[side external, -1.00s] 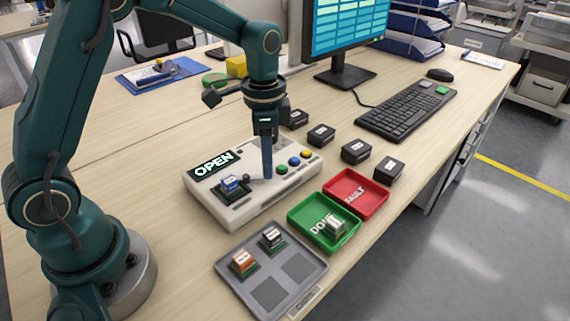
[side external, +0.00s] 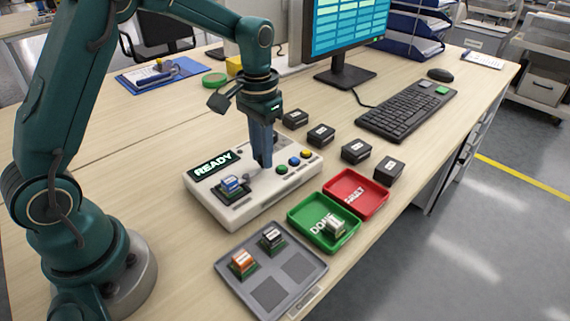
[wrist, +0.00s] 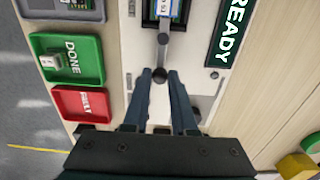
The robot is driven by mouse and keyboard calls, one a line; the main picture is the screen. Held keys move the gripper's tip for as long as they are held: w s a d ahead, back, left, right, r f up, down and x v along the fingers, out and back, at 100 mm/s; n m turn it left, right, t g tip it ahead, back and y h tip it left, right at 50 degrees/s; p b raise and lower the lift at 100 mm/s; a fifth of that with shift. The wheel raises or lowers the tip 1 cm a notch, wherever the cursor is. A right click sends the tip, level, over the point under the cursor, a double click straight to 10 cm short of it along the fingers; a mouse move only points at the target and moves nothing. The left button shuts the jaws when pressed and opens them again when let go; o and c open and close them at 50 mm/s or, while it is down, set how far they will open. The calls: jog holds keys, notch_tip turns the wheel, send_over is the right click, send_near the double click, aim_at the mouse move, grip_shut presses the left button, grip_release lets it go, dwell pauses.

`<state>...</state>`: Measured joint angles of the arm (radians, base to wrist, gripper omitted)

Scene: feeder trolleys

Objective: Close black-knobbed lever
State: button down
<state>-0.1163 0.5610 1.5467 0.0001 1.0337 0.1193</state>
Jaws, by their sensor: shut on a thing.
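The white test box (side external: 237,212) stands on the table, with a display (side external: 213,164) reading READY. The box also shows in the wrist view (wrist: 198,82). A blue-topped part (side external: 231,183) sits in the socket on the box. The lever (wrist: 163,52) runs from the socket to its black knob (wrist: 159,74), which lies between my fingertips in the wrist view. My gripper (side external: 265,163) points down over the box and is shut on the knob; in the wrist view its fingers (wrist: 159,76) flank it. In the side view the fingers hide the knob.
Blue, yellow and green buttons (side external: 281,170) line the box beside my fingers. A green DONE tray (side external: 301,211) holding a part and a red FAULT tray (side external: 372,203) sit nearby. A grey tray (side external: 231,271) holds two parts. Several black blocks (side external: 356,151) stand behind.

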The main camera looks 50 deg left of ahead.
dwell(0.5)
jog(key=c, duration=0.7)
grip_release()
jog(key=shift+r, duration=2.6)
